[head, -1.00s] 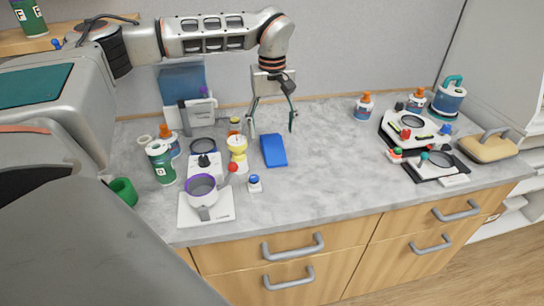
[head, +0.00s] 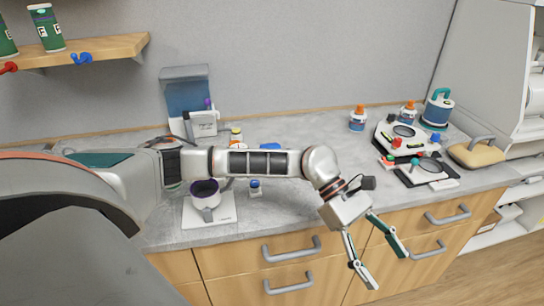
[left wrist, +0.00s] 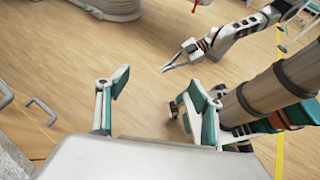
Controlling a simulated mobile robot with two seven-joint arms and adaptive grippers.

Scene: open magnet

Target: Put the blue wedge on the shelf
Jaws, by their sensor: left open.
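The blue wedge (head: 270,147) lies on the grey counter behind my left arm. Only a thin blue strip of it shows above the arm link. The wooden shelf (head: 110,50) is on the wall at the upper left. My left gripper (head: 388,270) is open and empty, in front of the drawers beyond the counter's front edge, well to the right of the wedge. In the left wrist view its two fingers (left wrist: 155,105) are spread over bare floor. My right gripper (left wrist: 175,62) shows small in that view; its opening is unclear.
A white scale (head: 222,212) with a purple-rimmed pot stands at the counter's left front. Bottles (head: 358,118), a white device (head: 408,138) and a tan case (head: 477,153) fill the right. The middle-right counter is clear.

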